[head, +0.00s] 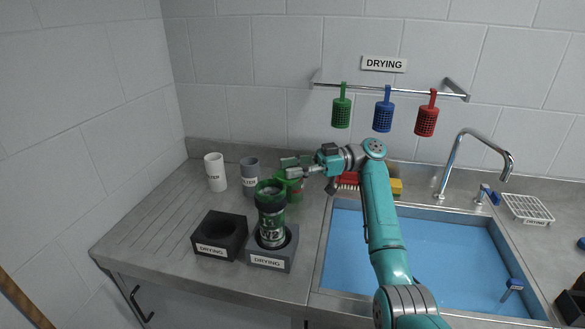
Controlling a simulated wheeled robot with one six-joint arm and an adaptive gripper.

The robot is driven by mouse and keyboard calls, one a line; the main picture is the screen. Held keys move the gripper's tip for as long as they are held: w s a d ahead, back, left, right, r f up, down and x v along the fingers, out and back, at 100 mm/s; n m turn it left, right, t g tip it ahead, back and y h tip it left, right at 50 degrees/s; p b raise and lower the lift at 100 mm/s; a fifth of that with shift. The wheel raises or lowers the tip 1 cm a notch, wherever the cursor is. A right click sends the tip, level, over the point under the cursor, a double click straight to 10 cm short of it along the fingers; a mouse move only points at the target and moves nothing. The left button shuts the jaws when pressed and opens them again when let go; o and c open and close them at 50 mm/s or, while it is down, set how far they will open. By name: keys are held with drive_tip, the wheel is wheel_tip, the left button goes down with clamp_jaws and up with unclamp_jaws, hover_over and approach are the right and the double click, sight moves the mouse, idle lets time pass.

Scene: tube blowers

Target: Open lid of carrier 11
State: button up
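A carrier (271,220) with green and dark end bands and a clear middle stands upright in the right-hand grey drying holder (272,264). Its label is partly legible and seems to end in 2; I cannot confirm the number 11. Its green upper end (270,187) faces up. A green part (291,187) sits just right of that end; I cannot tell whether it is a lid or a separate thing behind. My gripper (288,168) is just above this part, to the upper right of the carrier. Its fingers are too small to read clearly.
An empty black drying holder (219,236) stands left of the carrier. A white cup (215,172) and a grey cup (249,176) stand behind. Green (341,111), blue (383,115) and red (426,120) baskets hang from the rail. The blue sink (460,260) lies right.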

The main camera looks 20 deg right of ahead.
drive_tip(key=s+d, duration=0.1)
drive_tip(key=d, duration=1.1)
drive_tip(key=shift+s, duration=0.1)
drive_tip(key=shift+s, duration=0.1)
